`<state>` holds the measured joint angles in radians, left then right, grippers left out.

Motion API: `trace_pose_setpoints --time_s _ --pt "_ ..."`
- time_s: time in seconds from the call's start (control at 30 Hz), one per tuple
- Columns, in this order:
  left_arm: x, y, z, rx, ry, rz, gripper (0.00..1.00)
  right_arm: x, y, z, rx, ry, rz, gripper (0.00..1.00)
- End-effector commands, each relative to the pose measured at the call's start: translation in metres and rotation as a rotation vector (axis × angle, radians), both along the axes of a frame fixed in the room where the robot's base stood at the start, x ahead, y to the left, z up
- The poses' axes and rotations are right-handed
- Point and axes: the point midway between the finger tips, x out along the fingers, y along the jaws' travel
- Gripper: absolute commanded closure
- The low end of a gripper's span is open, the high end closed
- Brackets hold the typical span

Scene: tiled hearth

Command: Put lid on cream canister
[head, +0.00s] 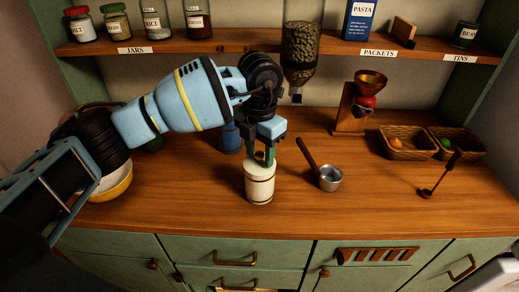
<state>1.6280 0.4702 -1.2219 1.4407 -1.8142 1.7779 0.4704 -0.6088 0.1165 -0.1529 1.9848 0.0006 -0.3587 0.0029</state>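The cream canister (260,188) stands upright on the wooden counter near its front edge, with dark red bands around it. My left gripper (264,158) points down right over the canister's top, its fingertips at or just above it. A small brownish piece, perhaps a lid knob, shows between the fingers. The lid cannot be told clearly from the canister's pale top, and no separate lid lies on the counter. Whether the fingers grip the knob is too small to tell. My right gripper is not in view.
A small metal pot (329,178) with a wooden handle stands right of the canister. A blue container (230,138) stands behind my gripper, and a yellow-white bowl (115,186) at left. A grinder (352,110), baskets (408,145) and a ladle (430,190) are at right.

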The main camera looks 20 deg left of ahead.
Motion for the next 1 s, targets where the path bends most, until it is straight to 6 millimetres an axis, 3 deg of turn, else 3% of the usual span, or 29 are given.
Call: trace_pose_setpoints --time_s 1.0 --pt "0.0 0.0 0.012 0.0 -0.003 0.0 0.54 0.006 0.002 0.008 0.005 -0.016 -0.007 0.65"
